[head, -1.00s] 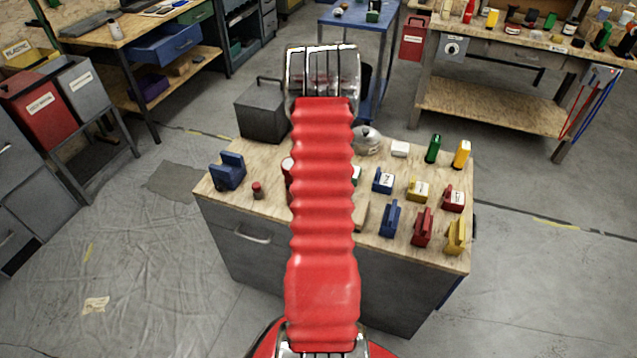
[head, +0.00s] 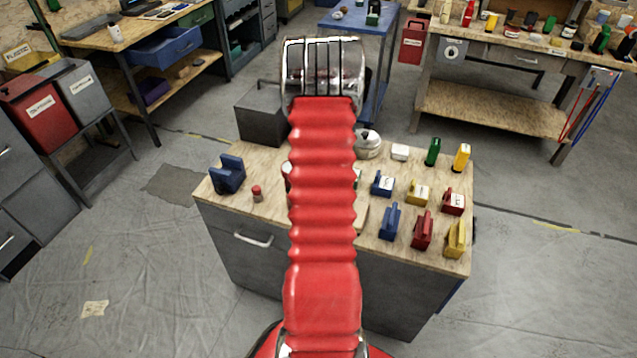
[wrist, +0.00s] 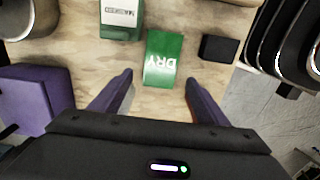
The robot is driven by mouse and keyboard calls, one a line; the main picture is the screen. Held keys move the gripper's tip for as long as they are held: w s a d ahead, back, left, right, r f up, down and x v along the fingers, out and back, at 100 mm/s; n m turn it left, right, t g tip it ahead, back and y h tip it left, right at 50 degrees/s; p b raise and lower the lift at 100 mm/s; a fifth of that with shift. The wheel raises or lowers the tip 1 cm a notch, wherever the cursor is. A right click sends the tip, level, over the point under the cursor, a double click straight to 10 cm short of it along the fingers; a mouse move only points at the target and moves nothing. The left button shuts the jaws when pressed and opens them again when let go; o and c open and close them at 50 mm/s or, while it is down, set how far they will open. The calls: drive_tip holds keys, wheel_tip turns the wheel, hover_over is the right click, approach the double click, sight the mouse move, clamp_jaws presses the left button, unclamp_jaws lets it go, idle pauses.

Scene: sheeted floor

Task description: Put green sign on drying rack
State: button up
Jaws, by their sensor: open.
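The green sign (wrist: 165,58), marked "DRY", lies on the wooden bench top in the wrist view. My gripper (wrist: 158,80) is open, its two purple-grey fingers on either side of the sign's near end. Nothing shows held between them, and I cannot tell whether they touch the sign. In the head view my red arm hides the gripper and most of the sign's area. I cannot make out a drying rack for certain in either view.
In the wrist view, another green block (wrist: 122,18) with a white label stands left of the sign, a black block (wrist: 218,48) right and a purple block (wrist: 35,95) at far left. Several coloured blocks, such as a red one (head: 423,230), stand on the cabinet's right half.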

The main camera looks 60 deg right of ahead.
wheel_tip(320, 180, up, 6)
drive_tip(key=shift+r, duration=0.25)
idle(0.5)
drive_tip(key=shift+a+r, duration=0.1)
